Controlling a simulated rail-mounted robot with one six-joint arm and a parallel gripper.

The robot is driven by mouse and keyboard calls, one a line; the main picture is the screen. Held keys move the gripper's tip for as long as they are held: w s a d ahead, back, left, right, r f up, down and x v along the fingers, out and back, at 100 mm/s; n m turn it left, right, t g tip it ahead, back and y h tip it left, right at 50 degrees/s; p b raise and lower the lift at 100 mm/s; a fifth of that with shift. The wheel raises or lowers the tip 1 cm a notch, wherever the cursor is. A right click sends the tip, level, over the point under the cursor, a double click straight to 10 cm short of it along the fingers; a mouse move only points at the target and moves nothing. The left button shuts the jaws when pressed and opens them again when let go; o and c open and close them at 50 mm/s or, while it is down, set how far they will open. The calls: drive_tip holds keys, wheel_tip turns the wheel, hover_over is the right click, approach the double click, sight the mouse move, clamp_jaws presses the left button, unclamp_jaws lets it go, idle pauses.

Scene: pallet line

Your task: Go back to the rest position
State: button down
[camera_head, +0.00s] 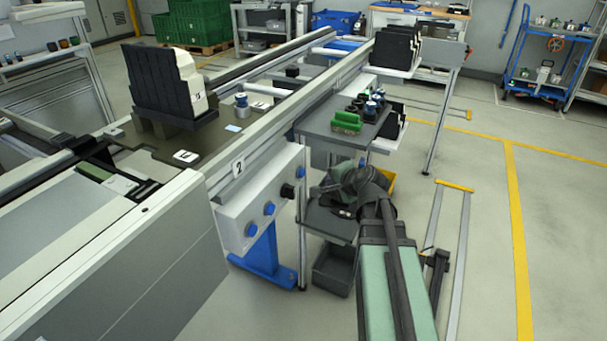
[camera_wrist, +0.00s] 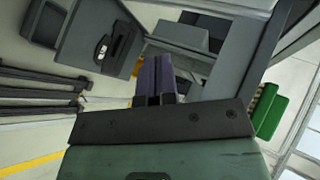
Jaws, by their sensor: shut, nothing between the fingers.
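My gripper (camera_wrist: 157,62) shows in the wrist view as two dark fingers pressed side by side, with nothing between them. In the head view my green arm reaches forward from the bottom, right of the conveyor line. Its dark wrist end is beside the small grey side table (camera_head: 345,133), below its top. The fingertips cannot be made out in the head view.
The conveyor line (camera_head: 250,152) runs along the left, carrying a black rack (camera_head: 155,85) of upright parts. Green parts (camera_head: 347,121) stand on the side table. A dark bin (camera_head: 333,272) is below. Open floor with yellow lines (camera_head: 518,220) lies to the right.

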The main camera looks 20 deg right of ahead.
drive_tip(key=s+a+f+n+g+h, duration=0.1)
drive_tip(key=s+a+f+n+g, duration=0.3)
drive_tip(key=s+a+n+g, duration=0.35)
drive_tip(key=s+a+f+n+g, duration=0.4)
drive_tip(key=s+a+n, duration=0.4)
drive_tip(key=a, duration=0.2)
wheel_tip(320, 180, up, 24)
drive_tip(key=a+p, duration=0.2)
drive_tip(key=p, duration=2.1)
drive_tip(key=shift+w+p, duration=0.35)
drive_tip(key=shift+f, duration=0.1)
